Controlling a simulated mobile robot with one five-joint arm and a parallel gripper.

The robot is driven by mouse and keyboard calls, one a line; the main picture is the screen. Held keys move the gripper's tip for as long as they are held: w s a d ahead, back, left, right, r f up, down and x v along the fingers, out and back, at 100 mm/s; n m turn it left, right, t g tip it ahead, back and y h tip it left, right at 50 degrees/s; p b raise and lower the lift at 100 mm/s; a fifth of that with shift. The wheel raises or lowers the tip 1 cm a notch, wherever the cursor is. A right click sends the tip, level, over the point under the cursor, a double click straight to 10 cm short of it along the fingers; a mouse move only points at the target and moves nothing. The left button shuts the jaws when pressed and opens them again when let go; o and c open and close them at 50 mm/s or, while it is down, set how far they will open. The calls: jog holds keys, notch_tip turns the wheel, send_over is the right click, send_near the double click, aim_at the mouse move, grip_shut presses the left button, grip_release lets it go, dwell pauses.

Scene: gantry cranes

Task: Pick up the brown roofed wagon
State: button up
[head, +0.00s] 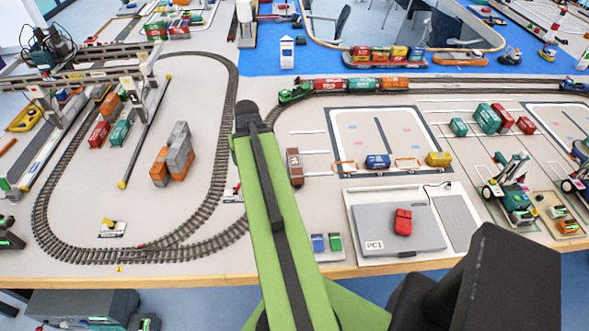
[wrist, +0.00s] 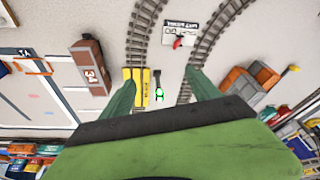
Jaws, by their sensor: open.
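The brown roofed wagon (head: 294,167) stands on the pale table just right of my raised green arm in the head view. It has a dark brown body with a light marking on its side. In the wrist view the wagon (wrist: 88,65) lies to the left of my left finger, apart from it. My gripper (wrist: 161,82) is open, with its two green fingers spread wide and nothing held between them. In the head view my arm covers part of the table, and the fingers cannot be made out there.
A curved track (head: 226,140) runs left of the wagon. A yellow striped piece (wrist: 146,86) shows by my left finger. Orange and grey containers (head: 174,153) stand inside the track loop. Bare table surrounds the wagon.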

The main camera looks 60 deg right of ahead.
jog(key=s+d+m+h, duration=0.2)
jog(key=s+d+m, duration=0.1)
jog(key=s+d, duration=0.95)
jog(key=b, duration=1.1)
send_near(295, 162)
jog(key=x, duration=0.5)
jog(key=shift+f, duration=0.2)
jog(key=shift+w+d+f+b, duration=0.2)
jog(key=shift+f+b, duration=0.05)
jog(key=shift+b, duration=0.1)
jog(key=b+x, duration=0.4)
jog(key=x, duration=0.1)
jog(key=shift+b, duration=0.3)
jog(key=shift+f, duration=0.25)
grip_shut()
jog(key=shift+r, duration=0.1)
